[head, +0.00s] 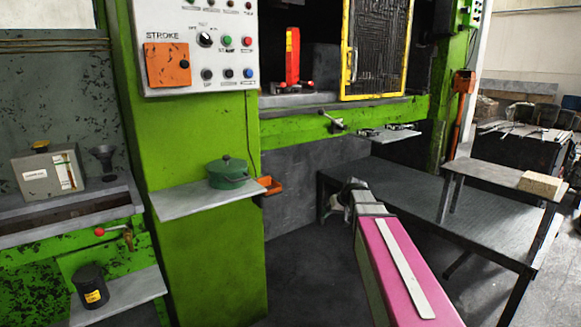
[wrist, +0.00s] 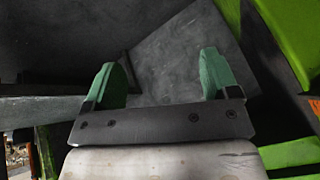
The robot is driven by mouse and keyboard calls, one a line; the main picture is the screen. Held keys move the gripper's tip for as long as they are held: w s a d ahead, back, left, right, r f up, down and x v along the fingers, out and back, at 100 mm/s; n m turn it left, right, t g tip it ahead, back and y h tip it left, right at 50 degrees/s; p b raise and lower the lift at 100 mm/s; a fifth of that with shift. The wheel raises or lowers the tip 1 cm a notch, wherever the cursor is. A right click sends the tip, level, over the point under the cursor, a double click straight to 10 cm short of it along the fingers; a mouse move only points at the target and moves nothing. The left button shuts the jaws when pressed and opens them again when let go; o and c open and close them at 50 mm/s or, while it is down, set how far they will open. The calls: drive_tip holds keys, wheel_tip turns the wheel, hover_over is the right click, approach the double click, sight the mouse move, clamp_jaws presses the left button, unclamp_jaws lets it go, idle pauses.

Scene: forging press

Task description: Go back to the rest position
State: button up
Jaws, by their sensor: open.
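My gripper (wrist: 162,82) is open in the wrist view, with its two green fingers apart and nothing between them. Beyond the fingers is a dark grey panel surface. In the head view my pink arm reaches forward from the lower right, and its far end is in front of the press, beside the dark metal table (head: 400,190). The fingers themselves are hard to make out there.
A green pot (head: 228,172) sits on a shelf (head: 180,203) on the green press column. A black canister (head: 90,288) stands on a lower shelf at left. A tan block (head: 541,184) lies on a raised shelf at right. The control panel (head: 215,50) is above.

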drive_tip(key=s+f+m+g+h, duration=0.1)
drive_tip(key=s+f+g+h, duration=0.1)
drive_tip(key=s+f, duration=0.5)
drive_tip(key=s+d+f+g+h, duration=0.1)
drive_tip(key=s+f, duration=0.7)
drive_tip(key=s, duration=0.8)
drive_tip(key=shift+f+m+g+h, duration=0.25)
drive_tip(key=shift+m+g+h, duration=0.15)
drive_tip(key=shift+g, duration=0.4)
drive_tip(key=shift+s, duration=0.1)
